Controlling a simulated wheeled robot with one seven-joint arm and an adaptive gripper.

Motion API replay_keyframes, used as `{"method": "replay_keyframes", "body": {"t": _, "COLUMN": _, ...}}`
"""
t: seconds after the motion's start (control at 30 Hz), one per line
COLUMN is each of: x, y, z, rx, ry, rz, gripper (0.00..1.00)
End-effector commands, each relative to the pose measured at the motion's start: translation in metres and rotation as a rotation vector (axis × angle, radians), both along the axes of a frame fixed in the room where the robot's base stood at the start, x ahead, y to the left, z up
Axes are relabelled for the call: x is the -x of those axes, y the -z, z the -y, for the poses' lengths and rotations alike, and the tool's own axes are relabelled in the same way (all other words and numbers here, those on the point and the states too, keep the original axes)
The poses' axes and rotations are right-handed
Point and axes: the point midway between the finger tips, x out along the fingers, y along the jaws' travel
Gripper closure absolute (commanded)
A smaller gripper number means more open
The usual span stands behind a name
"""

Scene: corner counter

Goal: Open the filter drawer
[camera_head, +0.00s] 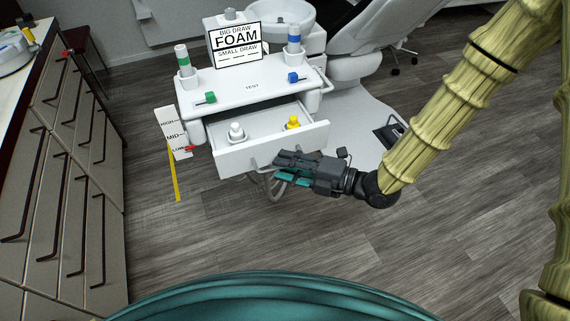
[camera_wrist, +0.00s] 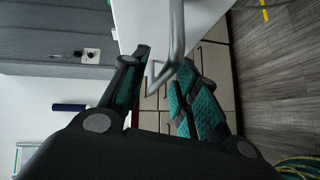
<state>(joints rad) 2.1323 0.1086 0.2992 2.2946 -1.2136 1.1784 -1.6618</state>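A white drawer (camera_head: 271,148) in the small white cart stands pulled out towards me. A white bottle-like piece (camera_head: 236,132) and a yellow-topped piece (camera_head: 292,122) are in it. My gripper (camera_head: 281,167) is at the drawer's front, by its grey bar handle (camera_wrist: 177,45). In the wrist view, my gripper's fingers (camera_wrist: 164,62) are apart, with the handle bar between them. I cannot tell whether either finger touches the bar. The gripper hides part of the handle in the head view. No label naming a filter drawer is readable.
The cart top (camera_head: 225,86) carries a FOAM sign (camera_head: 237,42), a green-banded tube (camera_head: 183,58) and a blue-banded tube (camera_head: 294,38). A level scale (camera_head: 173,133) stands left of the cart. Cabinets (camera_head: 65,170) line the left. Open floor (camera_head: 190,235) lies in front.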

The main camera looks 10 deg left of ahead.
Motion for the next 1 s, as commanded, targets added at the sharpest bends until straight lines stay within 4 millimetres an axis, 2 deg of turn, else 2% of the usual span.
{"method": "replay_keyframes", "body": {"t": 0.4, "x": 0.013, "y": -0.01, "z": 0.07, "rx": 0.0, "ry": 0.003, "rz": 0.001, "gripper": 0.7}}
{"method": "replay_keyframes", "body": {"t": 0.6, "x": 0.019, "y": -0.014, "z": 0.097, "rx": -0.002, "ry": 0.002, "rz": 0.0, "gripper": 0.7}}
{"method": "replay_keyframes", "body": {"t": 0.8, "x": 0.022, "y": -0.015, "z": 0.108, "rx": -0.001, "ry": 0.001, "rz": -0.001, "gripper": 0.7}}
{"method": "replay_keyframes", "body": {"t": 1.0, "x": 0.022, "y": -0.016, "z": 0.109, "rx": -0.001, "ry": 0.0, "rz": -0.001, "gripper": 0.7}}
